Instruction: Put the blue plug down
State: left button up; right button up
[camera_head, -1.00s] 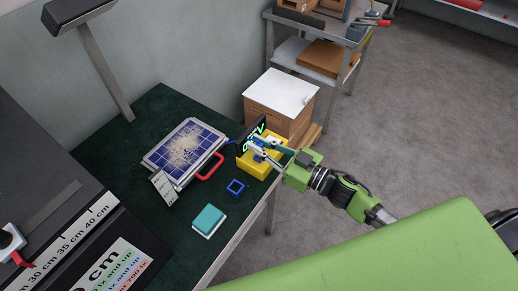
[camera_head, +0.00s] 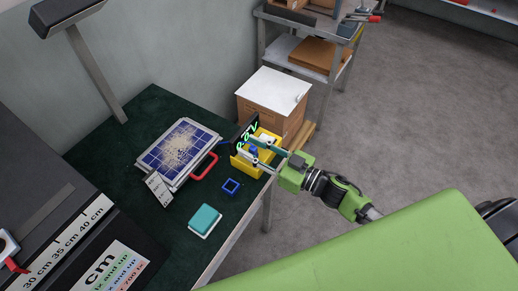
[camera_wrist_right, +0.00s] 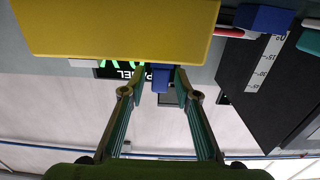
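The blue plug (camera_head: 254,150) is at the yellow box (camera_head: 241,165) near the table's right edge. In the right wrist view the blue plug (camera_wrist_right: 161,78) sits between my right fingertips, just past the yellow box's edge (camera_wrist_right: 115,30), with a narrow gap on each side. My right gripper (camera_head: 258,153) is open around it, with its fingers spread; it also shows in the right wrist view (camera_wrist_right: 160,82). I cannot tell exactly what the plug rests on. My left gripper is not in view.
A black panel with glowing green letters (camera_head: 246,132) stands behind the yellow box. A white-topped box (camera_head: 272,90) stands beyond.

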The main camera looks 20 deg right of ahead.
jog(key=shift+s+d, duration=0.15)
jog(key=shift+s, duration=0.05)
jog(key=b+v, duration=0.1)
jog(key=v, duration=1)
jog(key=shift+s+d+b, duration=0.2)
jog(key=shift+b, duration=0.1)
jog(key=shift+r, duration=0.1)
jog(key=s+d+f+m+g+h, duration=0.15)
jog(key=d+f+h, duration=0.3)
jog(key=f, duration=0.65)
jog(key=d+f+m+h, duration=0.3)
jog(key=d+f, duration=0.2)
jog(key=f, duration=0.5)
jog(key=s+f+m+g+h, duration=0.1)
jog(key=s+f+g, duration=0.1)
jog(key=s+f, duration=0.35)
jog(key=s+f+g+h, duration=0.1)
jog(key=s+f+h, duration=0.1)
jog(key=f, duration=0.7)
jog(key=s+a+f+g, duration=0.4)
jog(key=s+f, duration=0.3)
jog(key=s, duration=0.5)
jog(key=s+a+f+g, duration=0.4)
jog(key=s+f, duration=0.4)
jog(key=s, duration=0.4)
jog(key=shift+s+a+f+g, duration=0.2)
jog(key=shift+s+f+g, duration=0.05)
jog(key=shift+f+g, duration=0.1)
